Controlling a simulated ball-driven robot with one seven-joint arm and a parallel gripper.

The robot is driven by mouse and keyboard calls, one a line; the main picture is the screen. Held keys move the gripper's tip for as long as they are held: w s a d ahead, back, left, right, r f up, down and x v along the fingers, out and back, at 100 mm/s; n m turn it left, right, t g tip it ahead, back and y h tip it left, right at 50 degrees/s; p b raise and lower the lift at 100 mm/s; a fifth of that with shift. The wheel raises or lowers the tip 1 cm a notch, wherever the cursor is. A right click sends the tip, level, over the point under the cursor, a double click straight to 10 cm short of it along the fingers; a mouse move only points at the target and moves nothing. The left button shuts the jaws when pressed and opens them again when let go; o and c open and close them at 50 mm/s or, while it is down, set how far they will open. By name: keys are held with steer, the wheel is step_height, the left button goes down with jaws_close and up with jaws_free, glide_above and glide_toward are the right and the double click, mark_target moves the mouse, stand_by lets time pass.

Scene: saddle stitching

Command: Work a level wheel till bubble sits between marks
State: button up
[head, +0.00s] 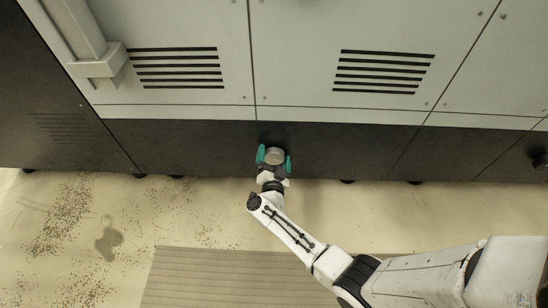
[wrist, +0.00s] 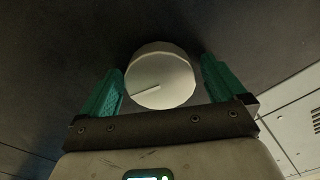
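A pale round wheel (wrist: 160,78) with one dark line on its face stands out from the dark lower panel of the machine. It also shows in the head view (head: 274,155). My gripper (wrist: 163,88) has its two teal fingers on either side of the wheel. The fingers are open, with a visible gap between each finger and the wheel's rim in the wrist view. In the head view my gripper (head: 274,160) is at the dark panel, in front of the wheel. No bubble or level marks can be made out in either view.
Grey cabinet panels with vent slots (head: 383,72) rise above the dark base panel (head: 200,145). A dark knob (head: 540,160) sticks out at the far right. A ribbed mat (head: 230,280) lies on the floor, with scattered debris (head: 65,215) to the left.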

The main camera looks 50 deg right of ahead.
steer(key=shift+a, duration=0.1)
steer(key=p+v, duration=0.4)
steer(key=v, duration=0.6)
steer(key=shift+s+a, duration=0.2)
steer(key=shift+s, duration=0.1)
